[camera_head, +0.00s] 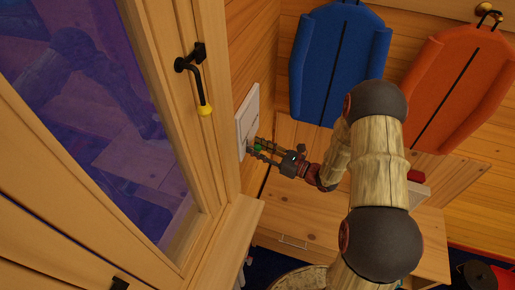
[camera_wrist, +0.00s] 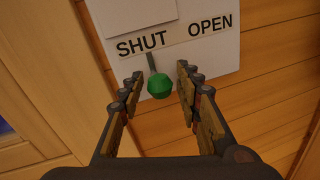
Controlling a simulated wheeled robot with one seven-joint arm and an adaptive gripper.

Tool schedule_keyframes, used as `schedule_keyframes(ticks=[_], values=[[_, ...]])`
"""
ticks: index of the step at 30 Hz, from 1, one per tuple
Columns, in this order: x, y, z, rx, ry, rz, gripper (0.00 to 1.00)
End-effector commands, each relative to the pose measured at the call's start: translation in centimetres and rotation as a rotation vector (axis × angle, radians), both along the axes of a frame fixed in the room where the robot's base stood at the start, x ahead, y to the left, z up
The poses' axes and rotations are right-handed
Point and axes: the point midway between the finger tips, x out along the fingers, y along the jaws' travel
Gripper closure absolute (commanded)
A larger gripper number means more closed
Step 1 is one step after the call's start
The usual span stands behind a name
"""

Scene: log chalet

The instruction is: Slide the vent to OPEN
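The vent (camera_head: 248,115) is a white plate on the log wall, right of the window, seen edge-on in the head view. In the wrist view its white plate (camera_wrist: 218,58) bears a SHUT label (camera_wrist: 143,43) on the left and an OPEN label (camera_wrist: 210,27) on the right. A green knob (camera_wrist: 161,86) on a thin grey stem stands under the SHUT label. My gripper (camera_wrist: 158,80) is open, with one finger on each side of the knob; gaps show between knob and fingers. In the head view my gripper (camera_head: 255,148) is at the vent's lower part.
A window with a wooden frame (camera_head: 212,100) and a black handle with a yellow tip (camera_head: 202,95) is left of the vent. A wooden ledge (camera_head: 228,235) lies below. Blue (camera_head: 340,60) and orange (camera_head: 460,85) sleds hang on the right wall above a wooden bench (camera_head: 300,205).

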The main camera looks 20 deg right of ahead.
Motion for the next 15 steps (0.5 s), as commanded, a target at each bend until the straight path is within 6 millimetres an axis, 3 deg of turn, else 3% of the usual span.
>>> schedule_keyframes(ticks=[15], values=[[-0.01,-0.01,0.0,0.0,0.0,0.0,0.97]])
